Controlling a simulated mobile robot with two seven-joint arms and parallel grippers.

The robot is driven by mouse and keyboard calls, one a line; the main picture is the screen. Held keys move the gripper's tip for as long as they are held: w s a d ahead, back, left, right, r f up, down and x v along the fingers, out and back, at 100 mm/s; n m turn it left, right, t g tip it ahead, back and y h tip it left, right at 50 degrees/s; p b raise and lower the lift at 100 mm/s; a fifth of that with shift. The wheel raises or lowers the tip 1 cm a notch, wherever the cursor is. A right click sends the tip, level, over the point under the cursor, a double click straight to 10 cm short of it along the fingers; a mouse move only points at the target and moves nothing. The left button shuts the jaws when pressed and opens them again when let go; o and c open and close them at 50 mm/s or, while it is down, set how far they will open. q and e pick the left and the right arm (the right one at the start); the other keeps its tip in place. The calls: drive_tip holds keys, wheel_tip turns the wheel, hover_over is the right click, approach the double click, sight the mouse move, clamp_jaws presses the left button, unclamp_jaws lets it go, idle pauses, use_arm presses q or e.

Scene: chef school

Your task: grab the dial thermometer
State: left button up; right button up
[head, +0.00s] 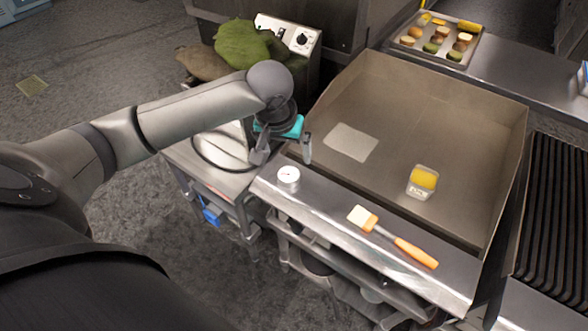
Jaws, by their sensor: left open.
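The dial thermometer (288,179) is a small round silver piece with a white face. It sits on the left part of the steel front ledge of the griddle. My left gripper (284,158) is open, with its two fingers pointing down just above and behind the thermometer in the picture. Nothing shows between the fingers, and I cannot tell the exact gap to the thermometer. My right gripper is not in view.
A brush with an orange handle (412,250) lies on the ledge to the right. On the griddle (440,120) stand a clear container with yellow contents (422,183) and a pale flat sheet (351,142).

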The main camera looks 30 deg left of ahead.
use_arm(q)
drive_tip(key=r, duration=0.1)
drive_tip(key=b, duration=0.2)
hover_over(288, 174)
drive_tip(key=s, duration=0.2)
drive_tip(key=shift+n, duration=0.3)
drive_tip(key=f, duration=0.8)
drive_tip(key=shift+d+f, duration=0.15)
drive_tip(key=shift+d, duration=0.1)
drive_tip(key=shift+w+f, duration=0.25)
drive_tip(key=shift+f, duration=0.45)
drive_tip(key=shift+b+x, duration=0.45)
drive_tip(key=shift+x, duration=1.9)
drive_tip(key=c, duration=1.4)
